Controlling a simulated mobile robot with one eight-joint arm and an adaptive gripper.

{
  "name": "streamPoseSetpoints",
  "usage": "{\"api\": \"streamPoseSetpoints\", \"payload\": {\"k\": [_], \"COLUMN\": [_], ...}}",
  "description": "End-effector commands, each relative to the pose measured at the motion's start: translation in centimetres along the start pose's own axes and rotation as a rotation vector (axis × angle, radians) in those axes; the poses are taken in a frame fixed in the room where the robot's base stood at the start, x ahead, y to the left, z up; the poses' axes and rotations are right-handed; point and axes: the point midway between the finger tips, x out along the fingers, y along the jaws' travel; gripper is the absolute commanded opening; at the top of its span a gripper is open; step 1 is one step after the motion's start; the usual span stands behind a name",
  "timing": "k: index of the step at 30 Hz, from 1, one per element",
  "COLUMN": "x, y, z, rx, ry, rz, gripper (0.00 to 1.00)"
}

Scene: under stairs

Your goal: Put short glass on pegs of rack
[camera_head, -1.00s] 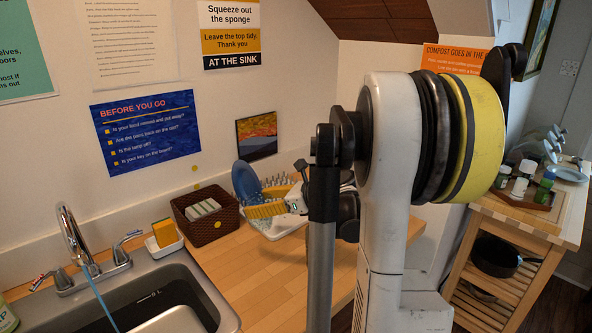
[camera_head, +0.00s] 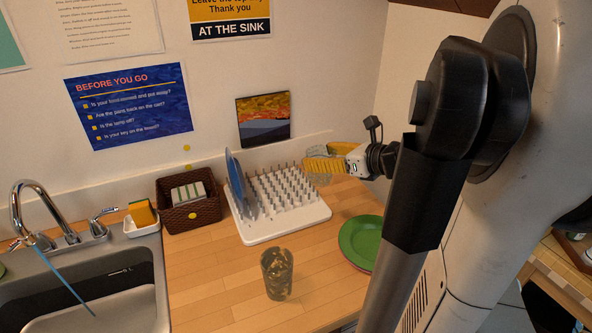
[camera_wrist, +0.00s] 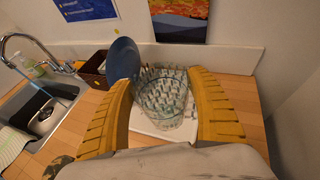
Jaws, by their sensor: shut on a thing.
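My gripper (camera_head: 310,166), with yellow ribbed fingers, is shut on a clear short glass (camera_head: 318,178) near the back right corner of the rack in the head view. In the wrist view the glass (camera_wrist: 165,100) sits between both fingers (camera_wrist: 163,105), with the pegs showing through and behind it. The white peg rack (camera_head: 285,229) lies on the wooden counter. A blue plate (camera_head: 236,183) stands on edge among the pegs at its left. The glass's exact height over the rack is hard to tell.
Another clear glass (camera_head: 277,273) stands on the counter in front of the rack. Green plates (camera_head: 362,243) lie to the right, partly behind my arm. A brown basket (camera_head: 192,212) and the sink (camera_head: 100,295) are at left. The wall with a picture (camera_head: 264,120) is close behind.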

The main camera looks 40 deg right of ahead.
Motion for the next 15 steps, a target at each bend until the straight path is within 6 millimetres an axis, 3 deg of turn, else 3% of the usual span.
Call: {"api": "streamPoseSetpoints", "payload": {"k": [9,15], "x": [8.8,11.8], "y": [-1.5,-2.1], "z": [-1.9,-2.2], "rx": [-0.002,-0.001], "ry": [-0.001,0.0], "rz": [0.004,0.002], "gripper": [0.26,0.26]}}
